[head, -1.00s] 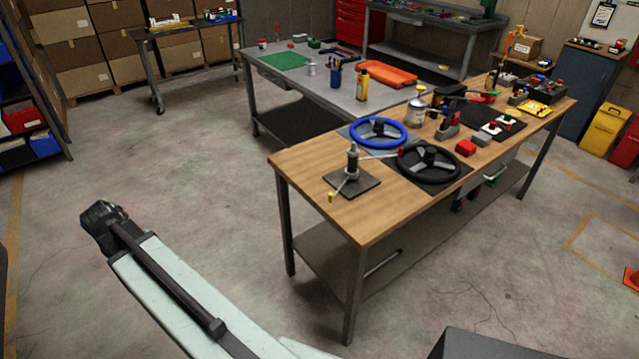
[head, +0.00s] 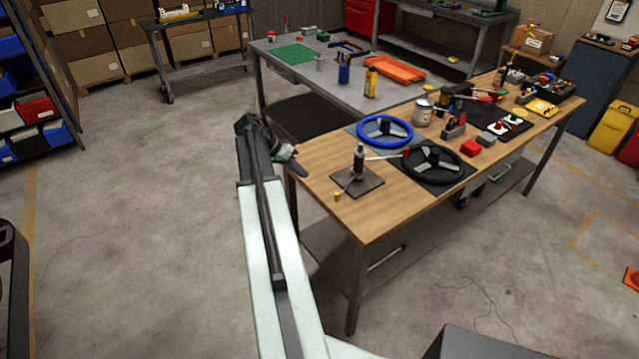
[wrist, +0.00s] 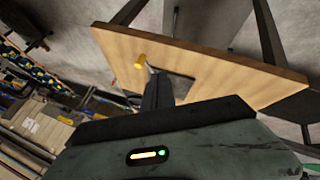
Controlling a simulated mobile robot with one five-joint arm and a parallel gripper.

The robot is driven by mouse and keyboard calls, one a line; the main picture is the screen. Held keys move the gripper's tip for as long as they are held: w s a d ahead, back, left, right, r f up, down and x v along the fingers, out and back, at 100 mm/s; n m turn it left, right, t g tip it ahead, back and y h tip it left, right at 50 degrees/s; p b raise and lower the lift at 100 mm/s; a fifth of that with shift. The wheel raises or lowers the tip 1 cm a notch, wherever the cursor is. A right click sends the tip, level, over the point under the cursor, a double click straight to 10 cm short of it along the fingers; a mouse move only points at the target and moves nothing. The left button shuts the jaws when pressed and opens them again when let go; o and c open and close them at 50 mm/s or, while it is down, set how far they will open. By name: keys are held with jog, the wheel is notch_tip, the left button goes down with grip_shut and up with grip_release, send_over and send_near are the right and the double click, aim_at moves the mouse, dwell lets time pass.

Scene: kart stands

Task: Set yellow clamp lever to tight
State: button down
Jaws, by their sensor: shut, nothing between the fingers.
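The yellow clamp lever (head: 337,196) is a thin arm with a yellow knob, low on a grey clamp post (head: 359,165). The post stands on a dark square plate near the left end of the wooden bench. A second lever with a red knob (head: 405,154) points right from higher on the post. My gripper (head: 299,169) is shut and empty at the bench's left corner, left of the yellow knob and apart from it in the head view. In the wrist view my gripper (wrist: 157,90) covers much of the post, and the yellow knob (wrist: 140,62) shows just beyond the fingers.
The wooden bench (head: 350,218) also holds a blue steering wheel (head: 384,132), a black steering wheel (head: 432,164) and a red block (head: 470,147). A grey table (head: 330,97) stands behind. Floor (head: 130,230) left of the bench is clear.

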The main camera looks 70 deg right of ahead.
jog(key=s+d+f+b, duration=0.2)
jog(key=s+f+b, duration=0.5)
jog(key=s, duration=0.1)
jog(key=shift+s+d+f, duration=0.3)
jog(key=shift+s, duration=0.05)
